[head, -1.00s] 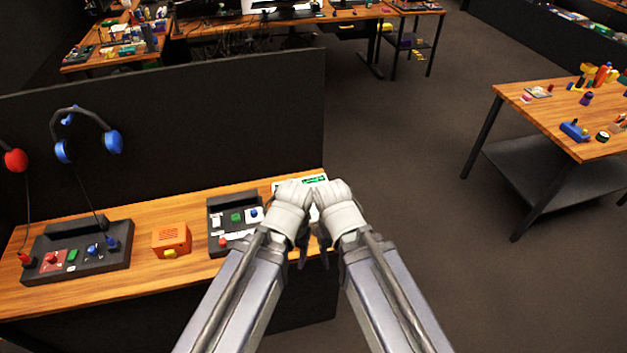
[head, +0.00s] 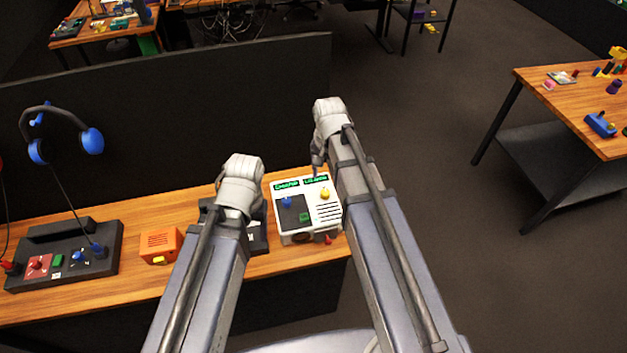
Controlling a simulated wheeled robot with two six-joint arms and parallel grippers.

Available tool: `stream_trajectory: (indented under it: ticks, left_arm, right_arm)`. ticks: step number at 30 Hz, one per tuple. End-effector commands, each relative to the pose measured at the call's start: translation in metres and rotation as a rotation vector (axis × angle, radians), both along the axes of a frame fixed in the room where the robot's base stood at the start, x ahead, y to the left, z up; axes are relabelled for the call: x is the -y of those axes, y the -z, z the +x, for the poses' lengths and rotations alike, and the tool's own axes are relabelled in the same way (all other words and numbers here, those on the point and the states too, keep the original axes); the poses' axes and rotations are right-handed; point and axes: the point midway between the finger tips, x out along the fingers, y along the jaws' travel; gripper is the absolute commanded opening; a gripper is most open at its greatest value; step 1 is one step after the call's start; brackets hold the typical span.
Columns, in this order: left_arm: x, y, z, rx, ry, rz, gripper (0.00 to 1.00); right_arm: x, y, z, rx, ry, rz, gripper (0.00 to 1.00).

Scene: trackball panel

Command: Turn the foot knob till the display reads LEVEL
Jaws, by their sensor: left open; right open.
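A white panel box (head: 332,222) stands at the right end of the wooden bench. Two green-lit displays (head: 287,185) (head: 316,180) sit along its back edge; their text is too small to read surely. On top are a blue knob (head: 286,202) on a dark pad and a yellow knob (head: 325,193). A small red knob (head: 328,240) shows low at its front right; I cannot tell whether it is the foot knob. My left gripper (head: 240,188) is open, left of the box, above a dark panel. My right gripper (head: 320,150) is open, above the box's back right; its fingertips are partly hidden.
The dark panel (head: 259,236) sits left of the white box, mostly behind my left arm. An orange box (head: 160,245) and a black control panel (head: 70,255) stand further left, with blue headphones (head: 65,140) on the black divider (head: 180,125).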

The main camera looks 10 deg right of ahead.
Motion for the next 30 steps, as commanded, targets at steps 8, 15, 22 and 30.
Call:
stream_trajectory:
  ticks: [8, 15, 22, 30]
  left_arm:
    - [0.000, 0.005, 0.000, 0.000, 0.000, 0.000, 0.66]
    - [0.000, 0.026, 0.000, 0.000, -0.001, 0.000, 0.66]
    - [0.000, 0.056, 0.000, 0.000, -0.001, 0.000, 0.66]
    - [0.000, 0.078, 0.000, 0.000, -0.001, 0.000, 0.66]
  right_arm:
    - [0.000, 0.005, 0.000, 0.001, 0.003, 0.001, 0.66]
    - [0.000, 0.026, 0.000, 0.000, 0.001, 0.000, 0.66]
    - [0.000, 0.056, 0.000, 0.000, 0.001, 0.000, 0.66]
    - [0.000, 0.078, 0.000, 0.000, 0.001, 0.000, 0.66]
